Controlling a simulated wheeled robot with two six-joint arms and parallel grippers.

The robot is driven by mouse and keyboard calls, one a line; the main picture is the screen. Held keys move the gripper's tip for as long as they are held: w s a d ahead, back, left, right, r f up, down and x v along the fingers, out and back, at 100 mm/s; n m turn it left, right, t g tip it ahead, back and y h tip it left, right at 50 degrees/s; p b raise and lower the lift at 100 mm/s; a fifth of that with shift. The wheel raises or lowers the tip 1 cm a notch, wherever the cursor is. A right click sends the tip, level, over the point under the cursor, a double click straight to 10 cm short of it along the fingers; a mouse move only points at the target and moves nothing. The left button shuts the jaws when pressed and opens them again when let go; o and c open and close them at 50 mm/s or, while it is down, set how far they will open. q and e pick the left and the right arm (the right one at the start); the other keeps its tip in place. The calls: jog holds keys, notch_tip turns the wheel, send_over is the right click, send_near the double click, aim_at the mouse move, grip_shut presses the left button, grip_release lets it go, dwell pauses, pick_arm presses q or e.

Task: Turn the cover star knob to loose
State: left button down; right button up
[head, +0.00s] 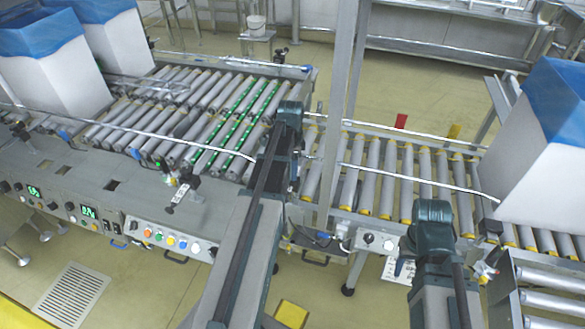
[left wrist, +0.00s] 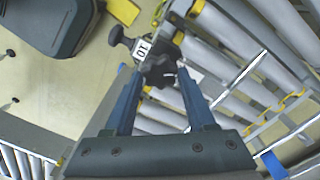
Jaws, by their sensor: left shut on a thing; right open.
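A black star knob (left wrist: 164,72) shows in the left wrist view beside a white tag marked 10 (left wrist: 143,47). My left gripper (left wrist: 158,86) has one blue finger on each side of the knob and is shut on it. I cannot pick this knob out in the head view, where my left arm covers the middle. My right gripper (head: 433,213) is at the right of the head view, over the right conveyor, open with nothing seen in it. Its fingertips are hard to make out.
A roller conveyor (head: 230,85) with green-lit strips runs at the left, another with yellow roller ends (head: 400,175) at the right. Blue-lined white boxes (head: 45,75) stand left, another (head: 545,160) right. A grey upright post (head: 345,90) rises between the conveyors. A button panel (head: 165,238) faces the front.

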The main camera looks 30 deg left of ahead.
pick_arm(q)
jog(key=n, duration=0.5)
jog(key=shift+s+a+n, duration=0.15)
jog(key=shift+a+n, duration=0.1)
jog(key=shift+n, duration=0.05)
jog(key=n, duration=0.3)
jog(key=shift+s+n, duration=0.1)
jog(key=shift+n, duration=0.2)
jog(key=n, duration=0.3)
jog(key=shift+d+n, duration=0.1)
jog(key=shift+n, duration=0.2)
jog(key=n, duration=0.3)
jog(key=shift+s+d+n, duration=0.1)
jog(key=shift+n, duration=0.2)
jog(key=n, duration=0.2)
jog(key=shift+s+d+n, duration=0.15)
jog(key=shift+d+n, duration=0.05)
jog(key=shift+n, duration=0.2)
jog(key=n, duration=0.6)
pick_arm(e)
jog(key=shift+s+d, duration=0.1)
jog(key=shift+s, duration=0.1)
pick_arm(q)
jog(key=shift+n, duration=0.3)
